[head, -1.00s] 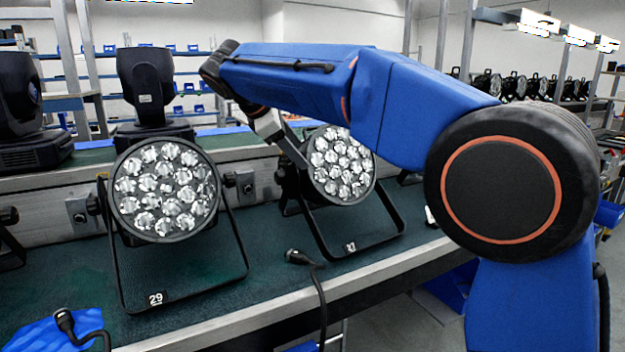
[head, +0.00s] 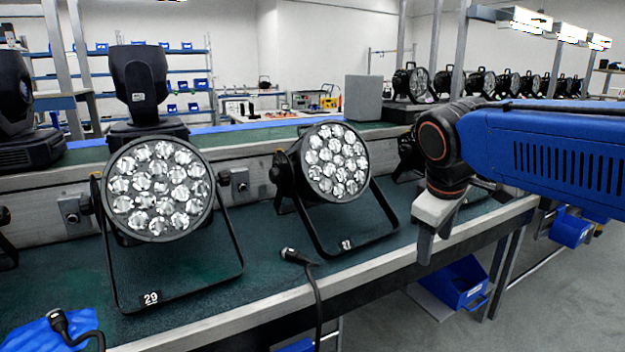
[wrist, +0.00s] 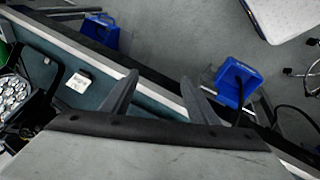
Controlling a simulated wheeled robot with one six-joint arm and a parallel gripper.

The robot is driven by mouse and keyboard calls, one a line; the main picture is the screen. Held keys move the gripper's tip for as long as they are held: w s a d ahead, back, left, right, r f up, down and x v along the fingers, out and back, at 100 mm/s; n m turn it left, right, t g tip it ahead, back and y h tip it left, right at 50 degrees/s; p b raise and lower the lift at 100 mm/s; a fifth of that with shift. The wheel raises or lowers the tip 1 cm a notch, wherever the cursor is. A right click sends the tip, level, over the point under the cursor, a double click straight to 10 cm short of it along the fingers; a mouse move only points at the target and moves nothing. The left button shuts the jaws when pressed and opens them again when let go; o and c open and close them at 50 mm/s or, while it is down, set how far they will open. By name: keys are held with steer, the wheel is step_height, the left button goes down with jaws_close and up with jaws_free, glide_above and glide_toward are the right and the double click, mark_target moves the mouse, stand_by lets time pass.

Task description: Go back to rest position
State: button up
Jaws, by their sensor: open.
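My gripper (head: 436,236) hangs at the right in the head view, fingers down, near the front edge of the workbench (head: 250,314). In the wrist view my gripper (wrist: 158,92) has its two fingers apart, with nothing between them but the bench edge beyond. A par can (head: 158,190) with a frame numbered 29 stands on the green bench top at the left. A second par can (head: 337,162) stands on its frame in the middle, left of my gripper and apart from it. Part of a par can (wrist: 14,95) shows at the left of the wrist view.
A black cable connector (head: 298,257) lies at the bench front, its cable hanging over the edge. Another connector lies on a blue cloth (head: 35,335) at front left. A blue bin (head: 463,285) sits below the bench. Dark moving-head lights (head: 140,85) stand behind. Floor at right is open.

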steer(key=s+d+f+m+y, duration=0.1)
steer(key=s+d+f+m, duration=0.1)
steer(key=s+f+m, duration=0.2)
steer(key=s+d+f+m+y, duration=0.1)
steer(key=s+f+m, duration=0.3)
steer(key=s+f, duration=0.7)
steer(key=shift+s+d+f+t, duration=0.15)
steer(key=shift+s+d+t, duration=0.3)
steer(key=shift+d, duration=0.35)
